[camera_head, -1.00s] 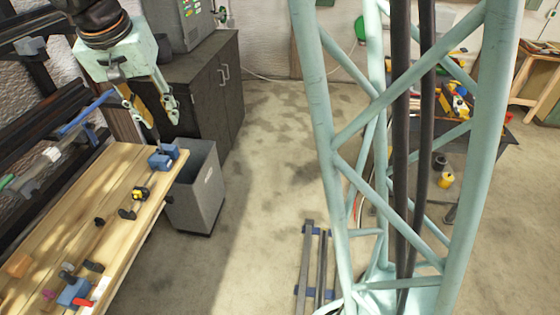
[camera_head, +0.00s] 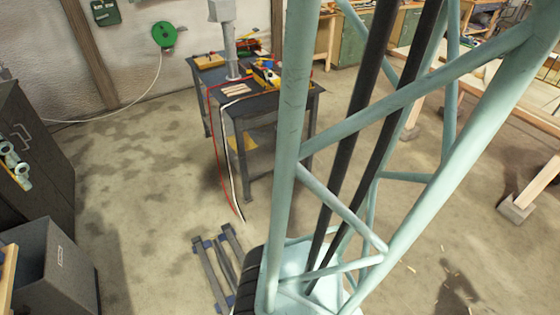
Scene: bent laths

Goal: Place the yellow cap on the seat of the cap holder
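Part of my gripper (camera_head: 18,168) shows at the left edge in front of the dark cabinet, teal with some yellow. It is cut off by the frame, so I cannot tell whether its fingers are open or shut, or whether they hold anything. I cannot make out a yellow cap or a cap holder for certain. Only a sliver of the wooden bench (camera_head: 6,278) shows at the lower left; its top and the things on it are out of view.
A grey bin (camera_head: 55,270) stands beside the bench, below the dark cabinet (camera_head: 35,165). Low rails (camera_head: 213,270) lie on the floor. Open floor lies between.

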